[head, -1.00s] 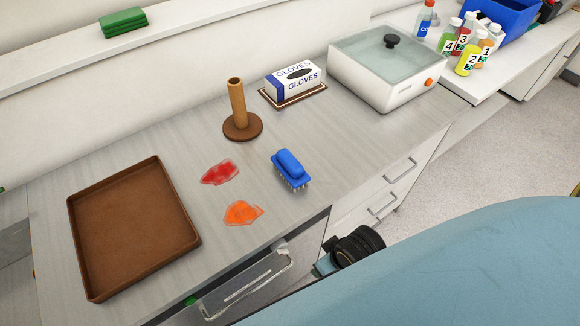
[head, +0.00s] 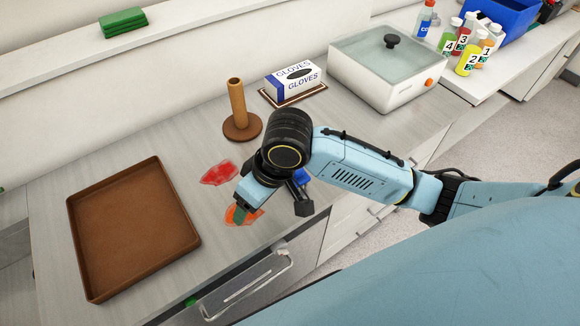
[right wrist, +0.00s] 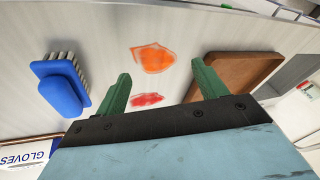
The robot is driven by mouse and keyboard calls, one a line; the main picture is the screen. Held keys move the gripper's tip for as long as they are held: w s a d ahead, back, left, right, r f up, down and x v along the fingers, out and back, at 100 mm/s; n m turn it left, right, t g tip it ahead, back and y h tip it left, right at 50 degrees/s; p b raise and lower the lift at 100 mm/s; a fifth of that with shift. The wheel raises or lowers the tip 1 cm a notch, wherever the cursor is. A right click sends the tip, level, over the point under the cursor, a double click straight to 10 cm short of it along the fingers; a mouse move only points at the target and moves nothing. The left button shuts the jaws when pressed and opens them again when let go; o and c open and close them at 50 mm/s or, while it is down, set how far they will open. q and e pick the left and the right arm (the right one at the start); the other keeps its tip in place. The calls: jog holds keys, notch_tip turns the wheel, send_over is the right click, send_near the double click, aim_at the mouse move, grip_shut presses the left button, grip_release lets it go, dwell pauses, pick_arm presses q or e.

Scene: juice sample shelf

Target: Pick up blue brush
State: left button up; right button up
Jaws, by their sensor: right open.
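The blue brush (head: 302,175) lies on the grey counter, mostly hidden behind my right wrist in the head view. The right wrist view shows the brush (right wrist: 60,88) whole, with a blue back and pale bristles, left of my gripper fingers and apart from them. My right gripper (right wrist: 160,85) is open, with nothing between its two green fingers. In the head view the right gripper (head: 272,212) hangs over the counter near the orange stain. My left gripper is not in view.
An orange stain (head: 238,217) and a red stain (head: 218,173) mark the counter. A brown tray (head: 133,230) lies at left. A brown upright holder (head: 238,105), a gloves box (head: 293,80) and a white lidded bath (head: 385,75) stand at the back.

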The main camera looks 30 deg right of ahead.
jog(key=w+d+r+m+g+h, duration=0.1)
jog(key=w+d+r+m+h, duration=0.1)
jog(key=w+d+r, duration=0.3)
jog(key=w+d+r+m+g+h, duration=0.1)
jog(key=w+d+r+m+h, duration=0.15)
jog(key=d, duration=0.45)
jog(key=shift+y, duration=0.45)
jog(key=f, duration=0.8)
jog(key=f+b, duration=0.1)
jog(key=f, duration=0.4)
jog(key=shift+w, duration=0.3)
jog(key=shift+c, duration=0.3)
jog(key=c, duration=1)
jog(key=shift+c, duration=0.2)
notch_tip(320, 180, up, 10)
jog(key=shift+r+p, duration=0.1)
jog(key=shift+p, duration=0.35)
